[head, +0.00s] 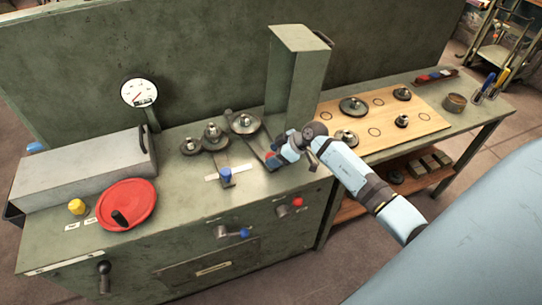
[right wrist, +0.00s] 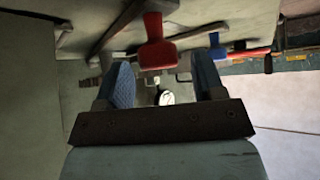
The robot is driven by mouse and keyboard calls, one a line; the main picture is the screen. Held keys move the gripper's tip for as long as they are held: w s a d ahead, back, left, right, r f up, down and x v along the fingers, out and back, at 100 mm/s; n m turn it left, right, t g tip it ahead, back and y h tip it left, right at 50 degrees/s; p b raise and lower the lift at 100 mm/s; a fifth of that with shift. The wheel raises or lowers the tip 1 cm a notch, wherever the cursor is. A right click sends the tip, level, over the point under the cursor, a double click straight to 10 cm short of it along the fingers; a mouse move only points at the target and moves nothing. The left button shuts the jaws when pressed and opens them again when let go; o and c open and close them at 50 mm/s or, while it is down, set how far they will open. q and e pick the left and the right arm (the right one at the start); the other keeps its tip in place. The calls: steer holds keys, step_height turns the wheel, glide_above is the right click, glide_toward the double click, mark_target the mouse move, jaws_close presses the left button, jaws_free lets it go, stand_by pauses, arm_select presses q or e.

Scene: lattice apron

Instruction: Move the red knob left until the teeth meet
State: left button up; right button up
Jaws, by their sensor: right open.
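The red knob (head: 270,156) is on the bench top, at the near end of a dark arm that runs back toward a gear (head: 244,122). Two more gears, a middle one (head: 213,135) and a left one (head: 190,146), stand to its left; the picture is too small to show whether teeth touch. My right gripper (head: 281,158) is open, close to the red knob and partly covering it. In the right wrist view the red knob (right wrist: 155,48) appears above the gap between the open fingers (right wrist: 163,85), with no grip on it. My left gripper is out of view.
A blue knob (head: 225,175) stands just left of the red knob. A tall green housing (head: 295,70) rises behind my gripper. A red handwheel (head: 128,203) and a gauge (head: 139,92) are farther left. A wooden board (head: 425,125) with spare gears lies right.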

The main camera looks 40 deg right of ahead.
steer(key=shift+x, duration=0.95)
steer(key=shift+c, duration=0.3)
